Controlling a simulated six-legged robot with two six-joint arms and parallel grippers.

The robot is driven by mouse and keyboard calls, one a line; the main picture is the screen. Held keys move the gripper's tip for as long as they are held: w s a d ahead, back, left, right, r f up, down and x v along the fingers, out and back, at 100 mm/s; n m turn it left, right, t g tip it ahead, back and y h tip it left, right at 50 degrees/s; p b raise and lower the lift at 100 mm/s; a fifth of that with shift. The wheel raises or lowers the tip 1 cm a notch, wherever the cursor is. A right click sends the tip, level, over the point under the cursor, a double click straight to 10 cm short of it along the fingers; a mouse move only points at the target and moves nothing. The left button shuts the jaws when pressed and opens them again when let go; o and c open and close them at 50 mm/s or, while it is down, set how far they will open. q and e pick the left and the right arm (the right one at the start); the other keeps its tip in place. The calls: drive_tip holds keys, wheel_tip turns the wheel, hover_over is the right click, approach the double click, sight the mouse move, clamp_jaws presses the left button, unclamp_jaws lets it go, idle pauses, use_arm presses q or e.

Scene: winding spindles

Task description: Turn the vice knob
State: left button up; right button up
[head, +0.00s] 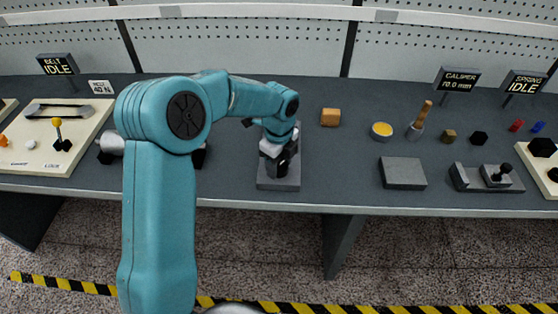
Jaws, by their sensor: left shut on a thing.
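My left arm reaches in from the lower left and bends over the bench. Its gripper (277,167) points down at a grey block-like fixture (279,184) near the front edge, which looks like the vice. The gripper is shut on a small dark part on top of this fixture, apparently the vice knob. The fingers and wrist cover most of that part, so its shape and angle are hidden. The back of the fixture shows behind the wrist. My right gripper is not in view.
An orange block (330,117) stands right of the fixture. Further right are a yellow-topped dish (381,131), a wooden-handled tool (420,121), a grey block (403,173) and a slide fixture (487,178). A cream panel (27,158) is at left. A silver cylinder (111,143) is partly behind my arm.

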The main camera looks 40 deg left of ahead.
sight(279, 165)
use_arm(q)
drive_tip(key=shift+w+r+m, duration=0.1)
drive_tip(key=shift+r+m, duration=0.05)
drive_tip(key=shift+m, duration=0.45)
drive_tip(key=o, duration=1.1)
drive_tip(key=shift+c, duration=0.2)
wheel_tip(279, 165, up, 16)
drive_tip(key=shift+r, duration=0.15)
